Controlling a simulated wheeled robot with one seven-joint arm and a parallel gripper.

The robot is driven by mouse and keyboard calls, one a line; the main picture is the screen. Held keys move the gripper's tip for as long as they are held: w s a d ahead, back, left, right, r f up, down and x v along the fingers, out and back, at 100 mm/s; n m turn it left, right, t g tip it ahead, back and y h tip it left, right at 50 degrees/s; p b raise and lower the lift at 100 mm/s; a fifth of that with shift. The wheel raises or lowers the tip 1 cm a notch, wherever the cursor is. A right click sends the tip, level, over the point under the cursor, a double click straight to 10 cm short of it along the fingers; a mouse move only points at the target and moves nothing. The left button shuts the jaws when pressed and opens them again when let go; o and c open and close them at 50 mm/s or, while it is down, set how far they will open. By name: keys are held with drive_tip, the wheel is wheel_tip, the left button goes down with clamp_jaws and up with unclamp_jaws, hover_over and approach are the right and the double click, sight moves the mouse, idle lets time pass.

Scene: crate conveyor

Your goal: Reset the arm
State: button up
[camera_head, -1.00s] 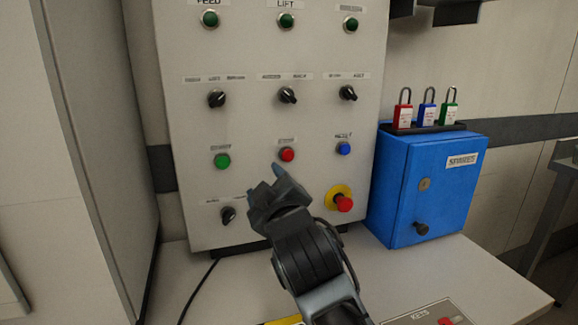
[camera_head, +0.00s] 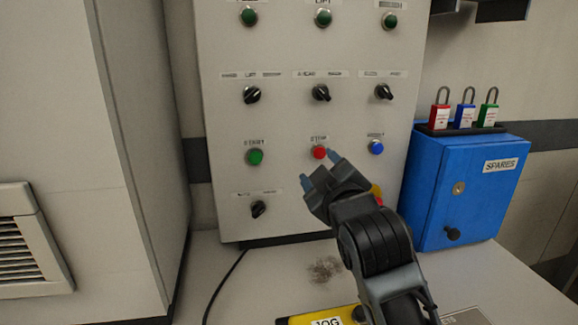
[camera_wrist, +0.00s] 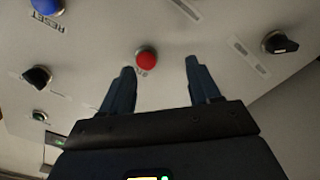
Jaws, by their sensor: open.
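My gripper (camera_head: 319,169) is open and empty in front of the lower middle of the grey control panel (camera_head: 290,200). In the wrist view its two fingers (camera_wrist: 158,75) stand apart, with the red STOP button (camera_wrist: 146,60) showing between and beyond their tips. In the head view the red button (camera_head: 319,152) sits just above the fingers, between the green START button (camera_head: 255,157) and a blue button (camera_head: 376,147). I cannot tell the exact gap to the panel. The red emergency knob on its yellow base (camera_head: 376,192) is mostly hidden behind my gripper.
A blue SPARES box (camera_head: 470,190) with red, blue and green padlocks on top stands right of the panel. A yellow JOG box (camera_head: 325,317) lies on the counter (camera_head: 285,275) in front. A black cable runs on the left. A tall cabinet (camera_head: 145,130) stands at left.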

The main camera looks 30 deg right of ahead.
drive_tip(key=s+a+f+y+p, duration=0.1)
drive_tip(key=s+a+f+p, duration=0.1)
drive_tip(key=s+f, duration=0.35)
drive_tip(key=s+a+f+m+g+y+p, duration=0.1)
drive_tip(key=s+a+f+y+p, duration=0.15)
drive_tip(key=s, duration=0.65)
drive_tip(key=s+a+f+y+p, duration=0.1)
drive_tip(key=s+a+f, duration=0.25)
drive_tip(key=s, duration=0.35)
drive_tip(key=s+a+r+m+p, duration=0.1)
drive_tip(key=s+r+m+p, duration=0.1)
drive_tip(key=s, duration=0.9)
drive_tip(key=s+a+r+m+g+y+p, duration=0.1)
drive_tip(key=s+r+m+p, duration=0.1)
drive_tip(key=s, duration=0.9)
drive_tip(key=shift+s+r+p, duration=0.2)
drive_tip(key=shift+r+p, duration=0.35)
drive_tip(key=shift+c, duration=0.3)
